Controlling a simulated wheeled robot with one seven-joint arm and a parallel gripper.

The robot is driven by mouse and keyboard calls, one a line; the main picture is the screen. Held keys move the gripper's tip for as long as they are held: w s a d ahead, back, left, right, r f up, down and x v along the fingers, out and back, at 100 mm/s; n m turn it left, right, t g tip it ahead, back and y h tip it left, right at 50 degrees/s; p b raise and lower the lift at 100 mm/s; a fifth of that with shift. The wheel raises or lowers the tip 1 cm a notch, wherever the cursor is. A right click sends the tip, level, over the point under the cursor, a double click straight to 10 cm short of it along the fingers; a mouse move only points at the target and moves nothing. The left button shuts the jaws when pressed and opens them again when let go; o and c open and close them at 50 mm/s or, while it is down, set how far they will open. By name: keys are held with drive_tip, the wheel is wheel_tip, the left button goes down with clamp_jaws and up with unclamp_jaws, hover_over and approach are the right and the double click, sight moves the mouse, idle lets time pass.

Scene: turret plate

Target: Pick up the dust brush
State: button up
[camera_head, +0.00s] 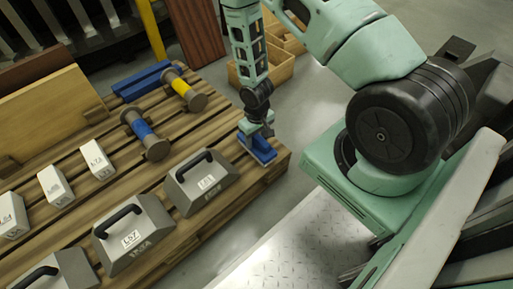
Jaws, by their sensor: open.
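A small blue object (262,153), which looks like the dust brush, lies at the right corner of the slatted wooden bench (222,224). My gripper (256,128) points down right over it, and the jaws hide its upper part. The jaws are open. I cannot tell whether they touch the object or stand around it, as they are small in this view.
Grey weights with black handles (203,181) stand along the bench's near edge. White labelled blocks (97,159), blue-banded (146,134) and yellow-banded (184,90) spools and blue bars (142,82) lie to the left. Wooden bins (276,72) stand behind my arm.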

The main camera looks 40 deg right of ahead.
clamp_jaws()
drive_tip(key=shift+r, duration=0.1)
wheel_tip(320, 180, up, 10)
drive_tip(key=p, duration=0.5)
